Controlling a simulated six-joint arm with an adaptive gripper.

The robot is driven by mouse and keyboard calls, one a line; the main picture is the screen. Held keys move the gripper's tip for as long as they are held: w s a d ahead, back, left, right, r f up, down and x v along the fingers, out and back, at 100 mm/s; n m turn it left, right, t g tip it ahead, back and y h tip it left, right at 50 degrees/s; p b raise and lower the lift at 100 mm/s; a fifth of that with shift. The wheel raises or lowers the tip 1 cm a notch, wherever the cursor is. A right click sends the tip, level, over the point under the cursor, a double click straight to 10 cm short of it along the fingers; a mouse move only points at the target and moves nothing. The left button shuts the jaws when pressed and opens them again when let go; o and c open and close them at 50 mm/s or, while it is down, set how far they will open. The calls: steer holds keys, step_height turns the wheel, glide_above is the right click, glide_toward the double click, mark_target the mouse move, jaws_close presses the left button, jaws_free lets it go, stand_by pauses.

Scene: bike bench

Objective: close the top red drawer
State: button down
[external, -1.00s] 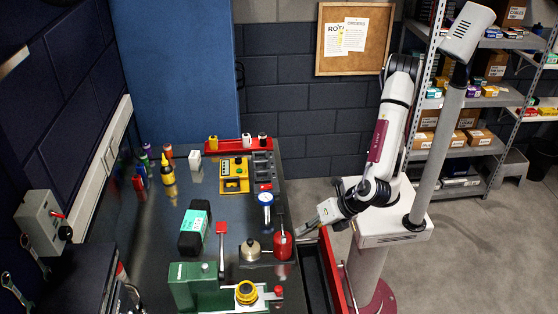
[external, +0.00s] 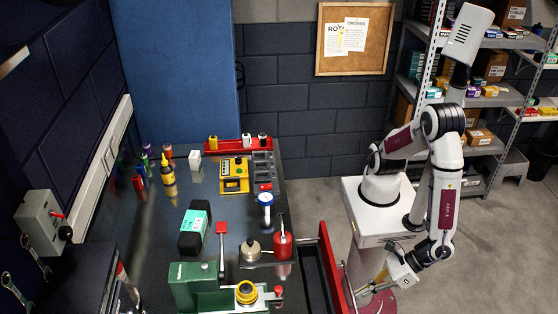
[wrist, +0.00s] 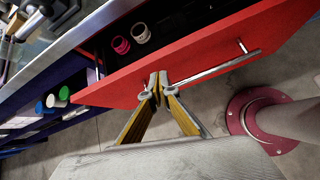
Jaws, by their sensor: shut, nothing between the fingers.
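The top red drawer (external: 337,270) stands pulled out from the right side of the workbench, with its dark inside showing. In the wrist view its red front (wrist: 205,42) crosses the picture, with a long silver bar handle (wrist: 212,67). My gripper (external: 378,284) is on the outer side of the drawer, low at the right, pointing back towards the front. In the wrist view my fingertips (wrist: 153,88) are together and empty, at the lower edge of the red front, left of the handle. I cannot tell whether they touch it.
The dark bench top (external: 150,235) holds a green vise (external: 195,285), a red oil can (external: 283,245) and other tools. In the wrist view, a pink roll (wrist: 121,45) and a white roll (wrist: 141,32) show behind the drawer front.

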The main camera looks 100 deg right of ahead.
steer(key=s+d+f+n, duration=0.2)
steer(key=s+d+f, duration=0.3)
steer(key=s, duration=0.3)
steer(key=shift+s+d+n+g, duration=0.3)
steer(key=shift+d+n, duration=0.1)
steer(key=shift+d, duration=0.25)
steer(key=shift+f, duration=0.15)
steer(key=w+r+x, duration=0.2)
steer(key=x, duration=1)
steer(key=shift+w+d+f, duration=0.2)
steer(key=shift+w, duration=0.05)
steer(key=shift+w, duration=0.15)
